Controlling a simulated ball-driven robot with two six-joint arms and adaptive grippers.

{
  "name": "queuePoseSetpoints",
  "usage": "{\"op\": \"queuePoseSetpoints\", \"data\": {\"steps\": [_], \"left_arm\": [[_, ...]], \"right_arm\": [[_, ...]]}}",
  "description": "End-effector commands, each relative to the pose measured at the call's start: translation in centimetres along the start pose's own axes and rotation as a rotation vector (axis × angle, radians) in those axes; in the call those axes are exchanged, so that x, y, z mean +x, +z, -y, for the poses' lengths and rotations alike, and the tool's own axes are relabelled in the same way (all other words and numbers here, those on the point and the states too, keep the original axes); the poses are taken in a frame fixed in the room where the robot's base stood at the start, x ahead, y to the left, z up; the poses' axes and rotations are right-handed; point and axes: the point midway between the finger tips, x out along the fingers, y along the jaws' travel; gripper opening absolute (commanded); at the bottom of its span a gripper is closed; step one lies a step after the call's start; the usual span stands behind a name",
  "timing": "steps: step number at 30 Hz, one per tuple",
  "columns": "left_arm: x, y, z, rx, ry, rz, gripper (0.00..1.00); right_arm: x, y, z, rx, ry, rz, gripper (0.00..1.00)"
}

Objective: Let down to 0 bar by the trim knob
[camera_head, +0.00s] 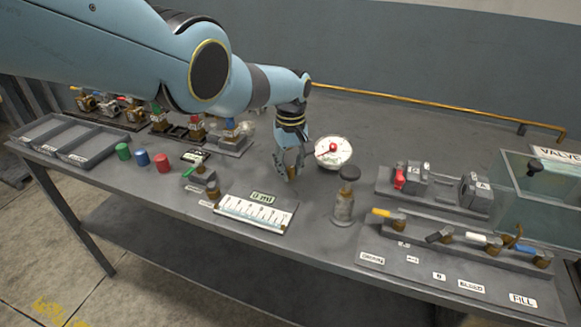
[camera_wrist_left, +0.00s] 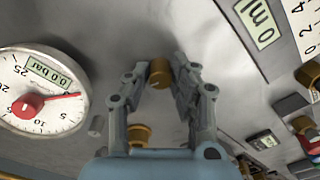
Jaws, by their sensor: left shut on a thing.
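The round white gauge (camera_head: 333,153) with a red centre stands on the bench just right of my left gripper. In the left wrist view the gauge (camera_wrist_left: 38,95) shows a red needle and a small display that appears to read 0.0 bar. My left gripper (camera_head: 291,172) points down at the bench; in the left wrist view its fingers (camera_wrist_left: 160,78) are shut on a small brass knob (camera_wrist_left: 159,72), with a finger on each side. The knob is mostly hidden by the fingers in the head view. My right gripper is not in view.
A scale plate (camera_head: 254,212) lies in front of my gripper, and a dark-capped jar (camera_head: 344,203) stands to its right. Levers on a rail (camera_head: 455,238) and a glass tank (camera_head: 540,195) are at the right. Grey trays (camera_head: 75,142) and coloured cylinders (camera_head: 142,157) are left.

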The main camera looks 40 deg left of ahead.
Motion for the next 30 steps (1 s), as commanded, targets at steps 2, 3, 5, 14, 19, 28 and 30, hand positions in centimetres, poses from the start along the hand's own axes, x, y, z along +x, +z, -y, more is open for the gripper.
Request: {"op": "queuePoseSetpoints", "data": {"steps": [2, 3, 5, 14, 19, 28, 30], "left_arm": [[-0.17, -0.16, -0.08, -0.052, 0.002, -0.004, 0.00], [-0.17, -0.16, -0.08, -0.078, 0.002, -0.003, 0.00], [-0.17, -0.16, -0.07, -0.113, 0.002, -0.003, 0.00], [-0.15, -0.16, -0.05, -0.224, 0.002, -0.003, 0.00], [-0.14, -0.16, -0.05, -0.245, 0.002, -0.002, 0.00], [-0.13, -0.16, -0.04, -0.247, 0.002, -0.002, 0.00], [-0.13, -0.16, -0.03, -0.247, 0.002, -0.002, 0.00]], "right_arm": [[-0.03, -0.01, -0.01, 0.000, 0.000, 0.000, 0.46], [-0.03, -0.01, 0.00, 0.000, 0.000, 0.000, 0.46], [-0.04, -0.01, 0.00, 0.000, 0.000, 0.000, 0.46], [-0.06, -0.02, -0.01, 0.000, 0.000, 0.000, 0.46], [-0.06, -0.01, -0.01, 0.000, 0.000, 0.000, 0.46], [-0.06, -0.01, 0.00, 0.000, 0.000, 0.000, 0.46], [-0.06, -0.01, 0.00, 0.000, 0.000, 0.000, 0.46]]}}
